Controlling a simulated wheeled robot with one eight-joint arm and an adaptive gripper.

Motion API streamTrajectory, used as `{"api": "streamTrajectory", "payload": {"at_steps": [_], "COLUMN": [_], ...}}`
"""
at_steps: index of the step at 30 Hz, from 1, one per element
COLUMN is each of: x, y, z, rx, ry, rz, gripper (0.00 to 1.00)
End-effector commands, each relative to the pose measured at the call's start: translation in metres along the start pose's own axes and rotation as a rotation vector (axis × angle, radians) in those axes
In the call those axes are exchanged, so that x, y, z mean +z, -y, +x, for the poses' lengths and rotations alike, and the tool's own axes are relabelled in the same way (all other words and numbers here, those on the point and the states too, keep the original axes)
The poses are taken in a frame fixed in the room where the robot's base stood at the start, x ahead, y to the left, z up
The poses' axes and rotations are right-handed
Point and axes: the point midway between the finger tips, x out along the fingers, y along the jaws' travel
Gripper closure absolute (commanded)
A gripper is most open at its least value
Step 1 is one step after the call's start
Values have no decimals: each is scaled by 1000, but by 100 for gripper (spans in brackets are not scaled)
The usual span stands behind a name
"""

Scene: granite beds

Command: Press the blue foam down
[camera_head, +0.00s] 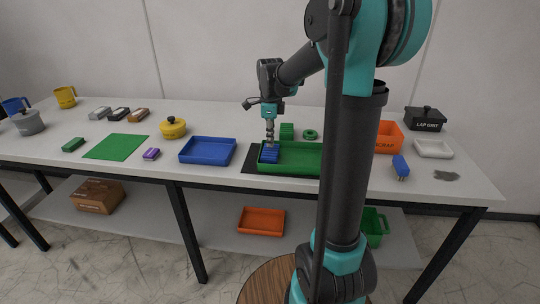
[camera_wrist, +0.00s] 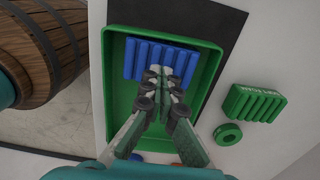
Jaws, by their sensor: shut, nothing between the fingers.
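The blue foam (camera_head: 268,156) is a ribbed block inside the green tray (camera_head: 303,171), at the tray's left end. In the wrist view the foam (camera_wrist: 160,57) lies across one end of the green tray (camera_wrist: 117,120), with its ribs showing. My gripper (camera_head: 269,143) points down over the foam. In the wrist view my gripper (camera_wrist: 161,77) is shut and empty, its fingertips overlapping the foam's near edge. I cannot tell whether the tips touch the foam. My arm hides the tray's right end in the head view.
A dark mat (camera_head: 249,166) lies under the tray. A blue tray (camera_head: 207,150) stands to the left. A green ribbed block (camera_head: 287,131) and a green ring (camera_head: 310,134) are behind. An orange scrap bin (camera_head: 389,137) and a blue brush-like item (camera_head: 401,168) are right.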

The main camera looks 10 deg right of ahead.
Motion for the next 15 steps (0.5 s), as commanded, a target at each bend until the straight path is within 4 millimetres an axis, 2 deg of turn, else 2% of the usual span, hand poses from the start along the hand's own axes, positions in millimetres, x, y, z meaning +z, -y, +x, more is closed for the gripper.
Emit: {"api": "streamTrajectory", "payload": {"at_steps": [15], "x": [0], "y": [0], "z": [5], "rx": [0], "ry": [0], "rz": [0], "gripper": [100]}}
